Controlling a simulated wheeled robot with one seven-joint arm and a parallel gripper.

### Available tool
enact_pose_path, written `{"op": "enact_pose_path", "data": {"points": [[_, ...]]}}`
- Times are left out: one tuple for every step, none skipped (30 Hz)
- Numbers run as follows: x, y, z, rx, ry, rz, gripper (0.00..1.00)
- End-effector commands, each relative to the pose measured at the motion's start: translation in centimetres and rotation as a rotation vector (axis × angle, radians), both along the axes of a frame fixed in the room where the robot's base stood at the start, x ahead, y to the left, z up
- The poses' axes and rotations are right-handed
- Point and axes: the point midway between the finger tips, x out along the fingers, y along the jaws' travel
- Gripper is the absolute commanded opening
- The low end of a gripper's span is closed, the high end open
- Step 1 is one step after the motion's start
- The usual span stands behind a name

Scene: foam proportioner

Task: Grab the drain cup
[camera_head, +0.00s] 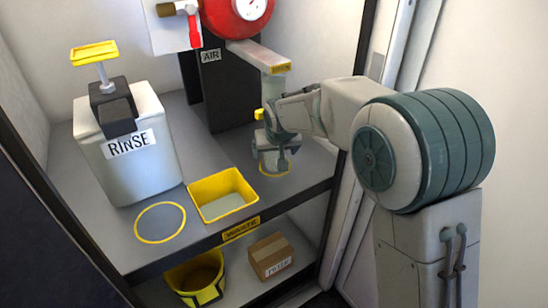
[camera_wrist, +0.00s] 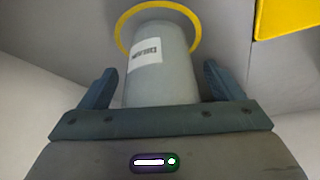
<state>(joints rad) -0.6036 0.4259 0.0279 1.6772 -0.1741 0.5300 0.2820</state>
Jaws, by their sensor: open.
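The drain cup (camera_wrist: 160,65) is a pale grey-white cylinder with a small printed label. In the wrist view it stands inside a yellow ring marked on the shelf, between the fingers of my gripper (camera_wrist: 162,85). The fingers are open, one on each side of the cup, with a visible gap to each. In the head view my gripper (camera_head: 277,158) is over the right part of the shelf and hides much of the cup (camera_head: 268,160). The lower edge of the yellow ring (camera_head: 274,174) shows below them.
A yellow tray (camera_head: 222,195) lies left of the cup, with an empty yellow ring (camera_head: 160,222) beyond it. A RINSE dispenser (camera_head: 127,150) stands at the left. An arm-like spout (camera_head: 262,58) overhangs the cup. A yellow bucket (camera_head: 195,275) and a box (camera_head: 270,257) sit below.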

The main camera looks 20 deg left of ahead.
Motion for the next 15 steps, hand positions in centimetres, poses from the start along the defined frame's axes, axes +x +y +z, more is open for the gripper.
{"op": "enact_pose_path", "data": {"points": [[0.08, 0.04, -0.13, 0.000, -0.001, 0.000, 0.87], [0.09, 0.05, -0.12, 0.000, -0.001, 0.000, 0.87], [0.10, 0.04, -0.09, 0.000, -0.001, 0.000, 0.87], [0.09, 0.04, -0.07, 0.000, -0.001, 0.000, 0.87], [0.09, 0.03, -0.06, 0.000, -0.001, 0.000, 0.87], [0.08, 0.03, -0.05, 0.000, -0.001, 0.000, 0.87], [0.08, 0.03, -0.06, 0.000, -0.001, 0.000, 0.87], [0.08, 0.02, -0.06, 0.000, -0.001, 0.000, 0.79], [0.07, 0.02, -0.06, 0.000, -0.001, 0.000, 0.67], [0.07, 0.02, -0.06, 0.000, -0.001, 0.000, 0.59], [0.07, 0.02, -0.06, 0.000, -0.001, 0.000, 0.51], [0.06, 0.02, -0.07, 0.000, -0.001, 0.000, 0.40], [0.06, 0.02, -0.07, 0.000, -0.001, 0.000, 0.38], [0.06, 0.02, -0.07, 0.000, -0.001, 0.000, 0.38], [0.07, 0.02, -0.04, 0.000, -0.001, 0.000, 0.38]]}}
